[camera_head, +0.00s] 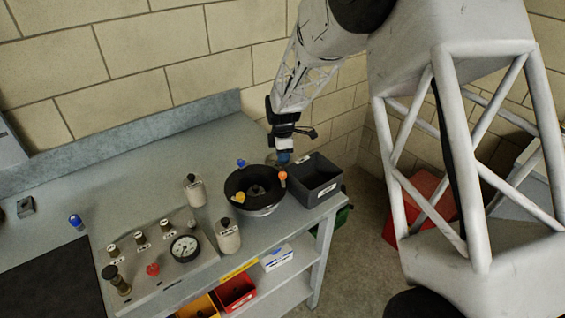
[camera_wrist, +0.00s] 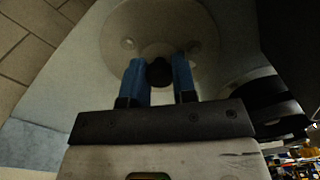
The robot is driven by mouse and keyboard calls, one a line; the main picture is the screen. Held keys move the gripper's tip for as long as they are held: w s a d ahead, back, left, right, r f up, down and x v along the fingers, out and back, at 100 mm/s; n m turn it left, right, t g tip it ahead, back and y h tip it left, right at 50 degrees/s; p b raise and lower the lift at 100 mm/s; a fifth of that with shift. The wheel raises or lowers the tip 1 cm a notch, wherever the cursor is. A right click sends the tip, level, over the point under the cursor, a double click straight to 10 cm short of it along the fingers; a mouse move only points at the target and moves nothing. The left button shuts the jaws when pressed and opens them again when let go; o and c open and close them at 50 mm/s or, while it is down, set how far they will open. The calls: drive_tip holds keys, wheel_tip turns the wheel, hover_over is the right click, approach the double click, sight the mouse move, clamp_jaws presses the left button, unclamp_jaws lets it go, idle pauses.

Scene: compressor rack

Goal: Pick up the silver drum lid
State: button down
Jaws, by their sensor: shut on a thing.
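The silver drum lid (camera_wrist: 160,28) fills the upper middle of the wrist view as a pale round disc with a dark knob (camera_wrist: 159,72) at its centre. The two blue fingers of my gripper (camera_wrist: 160,80) stand on either side of the knob and are shut on it. In the head view my gripper (camera_head: 284,157) is at the back of the bench, behind the black drum (camera_head: 268,210). Little of the lid can be made out there. The drum is open at the top, with a yellow piece at its inner rim.
A dark grey bin (camera_head: 318,190) stands right of the drum at the bench edge. Two white canisters (camera_head: 228,238) stand left of it. A gauge panel (camera_head: 170,265) lies front left. The back middle of the bench is clear. A brick wall (camera_head: 140,100) stands behind.

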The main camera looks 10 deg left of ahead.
drive_tip(key=shift+r, duration=5)
drive_tip(key=shift+s+a, duration=0.1)
